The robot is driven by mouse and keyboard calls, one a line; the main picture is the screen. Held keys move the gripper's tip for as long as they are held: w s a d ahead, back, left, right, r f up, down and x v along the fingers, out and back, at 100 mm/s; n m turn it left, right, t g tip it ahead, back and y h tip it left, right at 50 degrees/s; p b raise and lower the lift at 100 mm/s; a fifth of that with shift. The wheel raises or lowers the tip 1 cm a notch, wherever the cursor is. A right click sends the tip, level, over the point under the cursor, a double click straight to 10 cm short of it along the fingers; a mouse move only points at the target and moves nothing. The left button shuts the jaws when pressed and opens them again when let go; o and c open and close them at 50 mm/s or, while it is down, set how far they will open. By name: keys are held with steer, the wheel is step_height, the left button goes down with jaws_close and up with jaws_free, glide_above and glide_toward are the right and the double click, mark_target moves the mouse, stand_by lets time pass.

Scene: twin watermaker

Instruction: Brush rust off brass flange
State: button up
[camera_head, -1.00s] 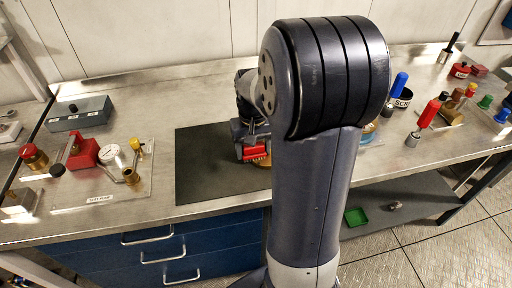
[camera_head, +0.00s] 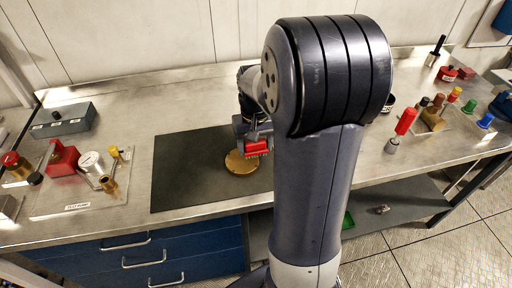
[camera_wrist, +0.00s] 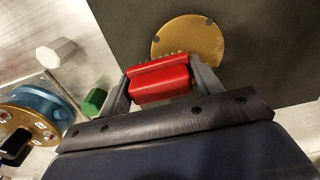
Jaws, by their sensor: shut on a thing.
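The brass flange (camera_head: 241,162) is a round golden disc lying on the dark mat (camera_head: 180,180). In the wrist view the flange (camera_wrist: 190,40) has small dark spots near its rim. My gripper (camera_head: 256,142) is shut on a red brush (camera_head: 257,149). In the wrist view the red brush (camera_wrist: 158,80) sits between the two fingers, with its bristle side over the near edge of the flange. I cannot tell whether the bristles touch it. My arm hides the mat's right side in the head view.
A test pump plate (camera_head: 80,203) with red, white and brass parts is at left, near a grey box (camera_head: 63,119). A red-handled tool (camera_head: 404,122) and several colored fittings stand at right. In the wrist view, a blue and brass round part (camera_wrist: 40,115) lies left.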

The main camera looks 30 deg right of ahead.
steer(key=shift+a+r+p, duration=0.2)
steer(key=shift+r+p, duration=0.1)
steer(key=shift+r, duration=0.35)
steer(key=shift+d+r+p, duration=0.15)
steer(key=shift+r+p, duration=0.5)
steer(key=shift+r, duration=0.1)
steer(key=shift+r+p, duration=1.3)
steer(key=shift+r, duration=0.25)
